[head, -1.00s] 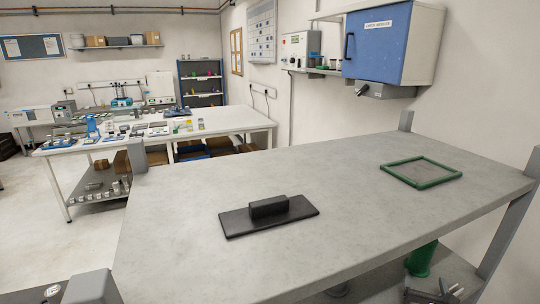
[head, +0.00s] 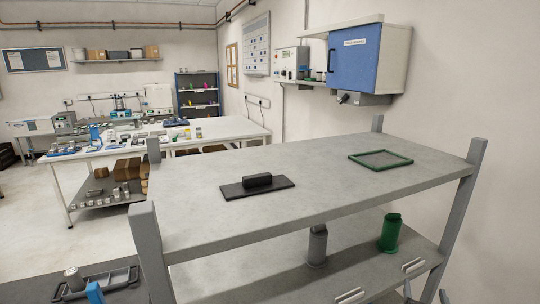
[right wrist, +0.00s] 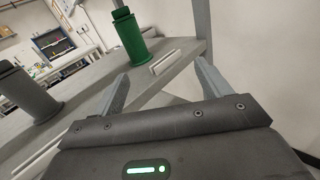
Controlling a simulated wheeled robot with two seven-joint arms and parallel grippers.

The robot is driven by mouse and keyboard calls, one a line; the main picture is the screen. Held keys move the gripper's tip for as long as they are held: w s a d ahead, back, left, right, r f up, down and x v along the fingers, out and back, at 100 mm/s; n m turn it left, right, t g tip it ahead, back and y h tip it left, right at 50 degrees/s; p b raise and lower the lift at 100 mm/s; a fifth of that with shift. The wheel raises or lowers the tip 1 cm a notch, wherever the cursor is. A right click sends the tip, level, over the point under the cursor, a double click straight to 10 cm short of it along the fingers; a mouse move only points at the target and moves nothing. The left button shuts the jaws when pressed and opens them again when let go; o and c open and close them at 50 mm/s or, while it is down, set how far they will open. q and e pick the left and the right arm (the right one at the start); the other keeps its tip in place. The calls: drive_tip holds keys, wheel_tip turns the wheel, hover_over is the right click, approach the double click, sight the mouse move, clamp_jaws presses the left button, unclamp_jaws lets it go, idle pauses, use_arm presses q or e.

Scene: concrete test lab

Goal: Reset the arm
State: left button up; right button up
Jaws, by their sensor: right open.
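My right gripper (head: 425,295) shows only by its fingertips at the bottom right edge of the head view. In the right wrist view my right gripper (right wrist: 160,84) is open, its two fingers wide apart with nothing between them. It is in front of the lower shelf (head: 345,262), near the rack's right post. A green bottle-shaped object (head: 390,233) and a grey one (head: 317,246) stand upright on that shelf, apart from the fingers. Both also show in the right wrist view, the green one (right wrist: 130,38) and the grey one (right wrist: 28,95). My left gripper is out of view.
The rack's top shelf (head: 330,170) holds a black plate with a block (head: 257,185) and a green square frame (head: 381,159). White strips (head: 413,264) lie along the lower shelf's front. Grey posts (head: 461,215) rise at the corners. A dark tray (head: 125,275) is at bottom left.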

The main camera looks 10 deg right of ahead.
wheel_tip(320, 180, down, 18)
drive_tip(key=w+m+g+y+b, duration=0.1)
drive_tip(key=m+g+y, duration=0.15)
drive_tip(key=m, duration=0.95)
drive_tip(key=s+a+f+m+g+y+b, duration=0.15)
drive_tip(key=s+f+m, duration=0.35)
drive_tip(key=f, duration=0.7)
drive_tip(key=s+a+f+m+g+y+b, duration=0.1)
drive_tip(key=s+a+f+m+g+b, duration=0.2)
drive_tip(key=s+f, duration=0.65)
use_arm(q)
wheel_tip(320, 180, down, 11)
drive_tip(key=b, duration=0.5)
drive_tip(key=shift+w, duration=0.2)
use_arm(e)
drive_tip(key=s+a+f+m+g+y, duration=0.1)
drive_tip(key=s+a+f+m+g, duration=0.1)
drive_tip(key=s+a+f, duration=0.3)
drive_tip(key=s+a+f+m+g+y, duration=0.1)
drive_tip(key=s+a+f, duration=0.5)
drive_tip(key=s+f, duration=0.6)
drive_tip(key=s+a+f+m+g+y, duration=0.1)
drive_tip(key=s+a+f+m+g, duration=0.2)
drive_tip(key=s+f, duration=0.6)
drive_tip(key=s+a+g, duration=0.1)
drive_tip(key=s+a, duration=0.1)
drive_tip(key=s, duration=0.3)
drive_tip(key=shift+s+a+m+g, duration=0.2)
drive_tip(key=shift+s+m+g, duration=0.1)
drive_tip(key=shift+m+g, duration=0.1)
